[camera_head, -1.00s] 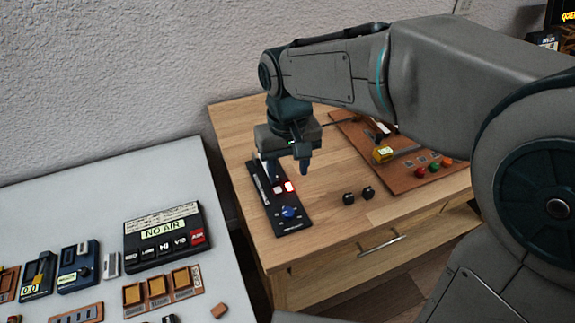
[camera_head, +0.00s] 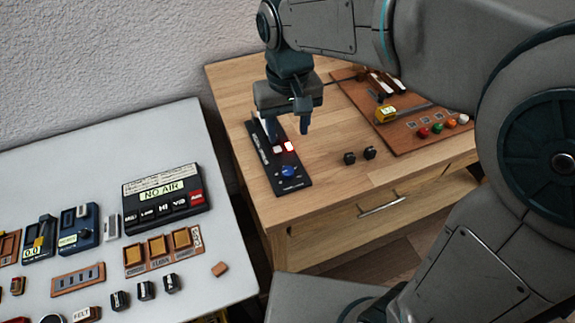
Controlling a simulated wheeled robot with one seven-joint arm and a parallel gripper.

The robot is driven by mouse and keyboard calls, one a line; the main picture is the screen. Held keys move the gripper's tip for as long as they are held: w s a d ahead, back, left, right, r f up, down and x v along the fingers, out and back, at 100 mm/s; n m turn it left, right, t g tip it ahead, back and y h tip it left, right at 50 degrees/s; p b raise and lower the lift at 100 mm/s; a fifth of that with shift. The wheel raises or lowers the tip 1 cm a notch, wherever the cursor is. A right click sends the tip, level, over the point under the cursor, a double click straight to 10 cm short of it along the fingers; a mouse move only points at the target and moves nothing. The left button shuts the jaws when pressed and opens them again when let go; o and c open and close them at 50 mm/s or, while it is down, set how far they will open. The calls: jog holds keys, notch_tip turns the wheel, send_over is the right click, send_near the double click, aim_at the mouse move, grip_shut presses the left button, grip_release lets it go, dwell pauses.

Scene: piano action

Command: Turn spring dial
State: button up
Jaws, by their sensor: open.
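A black panel (camera_head: 294,185) lies on the wooden cabinet top. It carries a blue dial (camera_head: 289,172) near its front end and red and white buttons (camera_head: 284,147) further back. I cannot read which label marks the spring dial. My gripper (camera_head: 290,124) points down over the back part of the panel, behind the blue dial. Its two fingers are apart with nothing between them. The fingers hide part of the panel's back end. I cannot tell how far the fingertips are above the panel.
Two small black knobs (camera_head: 360,156) stand right of the panel. A brown board (camera_head: 405,143) with coloured buttons and a yellow block (camera_head: 385,115) lies at the right. A white table (camera_head: 225,245) at the left holds a "NO AIR" box (camera_head: 163,204) and several small modules.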

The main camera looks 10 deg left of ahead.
aim_at(288, 170)
notch_tip(288, 170, down, 13)
jog(key=shift+b, duration=0.3)
jog(key=c, duration=1)
